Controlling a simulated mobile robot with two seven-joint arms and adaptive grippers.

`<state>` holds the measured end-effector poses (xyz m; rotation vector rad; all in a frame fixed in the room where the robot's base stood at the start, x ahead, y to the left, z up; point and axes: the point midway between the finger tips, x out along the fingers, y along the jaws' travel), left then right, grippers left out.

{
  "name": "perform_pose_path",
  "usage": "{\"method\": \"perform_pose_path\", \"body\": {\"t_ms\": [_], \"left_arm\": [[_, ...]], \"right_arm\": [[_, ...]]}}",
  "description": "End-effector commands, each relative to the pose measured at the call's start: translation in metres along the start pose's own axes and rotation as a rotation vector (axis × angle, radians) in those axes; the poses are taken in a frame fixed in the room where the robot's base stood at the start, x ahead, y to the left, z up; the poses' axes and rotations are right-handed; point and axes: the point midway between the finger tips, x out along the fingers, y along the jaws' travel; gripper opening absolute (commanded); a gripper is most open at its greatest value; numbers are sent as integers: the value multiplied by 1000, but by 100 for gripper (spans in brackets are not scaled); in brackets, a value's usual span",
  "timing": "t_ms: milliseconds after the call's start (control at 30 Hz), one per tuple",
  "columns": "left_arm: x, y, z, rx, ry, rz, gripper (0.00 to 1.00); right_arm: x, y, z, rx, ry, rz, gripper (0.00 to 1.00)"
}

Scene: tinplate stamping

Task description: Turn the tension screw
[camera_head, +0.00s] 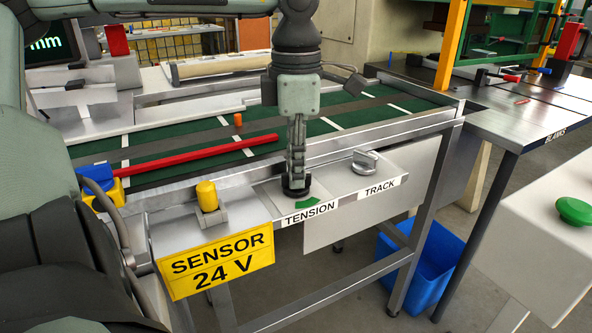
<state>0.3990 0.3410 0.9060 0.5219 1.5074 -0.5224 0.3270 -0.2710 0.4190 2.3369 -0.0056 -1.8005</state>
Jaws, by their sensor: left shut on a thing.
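The tension screw (296,190) is a dark round knob on the front ledge of the conveyor, above the label "TENSION" (310,214). A green mark shows on the ledge just in front of it. My left gripper (296,178) points straight down over the knob and is shut on it. The fingers hide the upper part of the knob. My right gripper is not in view.
A grey knob (365,162) labelled "TRACK" sits to the right. A yellow-capped sensor (207,197) stands to the left. The green conveyor belt (345,122) carries a red bar (200,154). A blue bin (425,262) stands below right.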

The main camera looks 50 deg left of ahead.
Motion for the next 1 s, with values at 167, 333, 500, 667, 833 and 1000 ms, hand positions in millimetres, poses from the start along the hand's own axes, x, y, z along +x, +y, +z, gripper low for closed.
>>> {"method": "perform_pose_path", "body": {"t_ms": [167, 333, 500, 667, 833, 1000], "left_arm": [[0, 1, 0, 163, -2, 4, 0], [0, 1, 1, 325, -2, 4, 0], [0, 0, 0, 486, -2, 2, 0], [-1, 0, 0, 638, -2, 2, 0], [-1, 0, 1, 798, -2, 3, 0], [-1, 0, 1, 945, -2, 2, 0]], "right_arm": [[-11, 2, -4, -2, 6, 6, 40], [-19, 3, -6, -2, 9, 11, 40], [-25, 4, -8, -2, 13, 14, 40], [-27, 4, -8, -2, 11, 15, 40], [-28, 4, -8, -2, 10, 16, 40], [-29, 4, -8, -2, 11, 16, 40]]}}
